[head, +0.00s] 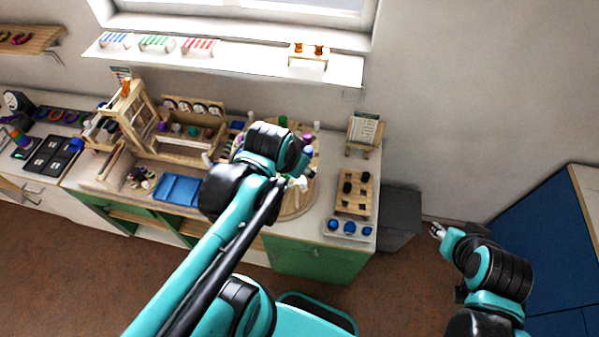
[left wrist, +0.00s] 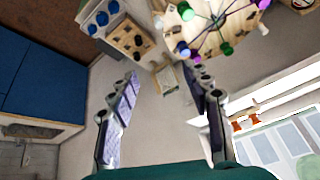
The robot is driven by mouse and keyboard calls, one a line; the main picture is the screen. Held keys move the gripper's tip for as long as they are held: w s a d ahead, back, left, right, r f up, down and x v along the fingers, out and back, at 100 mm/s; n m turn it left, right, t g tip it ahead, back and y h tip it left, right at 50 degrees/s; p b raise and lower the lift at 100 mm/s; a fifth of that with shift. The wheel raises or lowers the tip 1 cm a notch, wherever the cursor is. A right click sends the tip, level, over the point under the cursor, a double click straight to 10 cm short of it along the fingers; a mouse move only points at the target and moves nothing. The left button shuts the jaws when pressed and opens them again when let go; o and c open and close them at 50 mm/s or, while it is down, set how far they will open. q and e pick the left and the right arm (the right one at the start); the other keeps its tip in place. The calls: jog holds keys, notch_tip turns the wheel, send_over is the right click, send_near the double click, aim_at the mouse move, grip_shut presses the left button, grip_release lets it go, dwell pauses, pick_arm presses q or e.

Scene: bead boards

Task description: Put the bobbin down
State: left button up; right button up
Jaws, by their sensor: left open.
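My left gripper (left wrist: 162,72) is open, with nothing between its two fingers in the left wrist view. In the head view its arm reaches over the round wooden board (head: 296,207) and hides much of it; the fingers are hard to make out there. The board also shows in the left wrist view (left wrist: 245,20), with purple (left wrist: 183,48), green (left wrist: 226,49) and white bobbins around it and dark cords running inward. Two orange bobbins (head: 319,49) stand on a small rack on the window shelf. My right gripper (head: 437,230) is beyond the bench's right end; its fingers are too small to judge.
A wooden peg block (head: 356,190) and a tray with blue round pieces (head: 348,228) sit at the bench's right end. A card stand (head: 364,132) is behind them. A blue tray (head: 176,189) and a wooden frame (head: 128,111) are to the left. A blue cabinet (head: 545,240) stands far right.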

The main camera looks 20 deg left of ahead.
pick_arm(q)
jog(key=shift+s+d+r+n+t, duration=0.1)
jog(key=shift+s+d+n+t, duration=0.75)
jog(key=shift+s+n, duration=0.35)
jog(key=shift+w, duration=0.1)
notch_tip(320, 180, down, 27)
jog(key=b, duration=2.6)
jog(key=shift+b, duration=0.4)
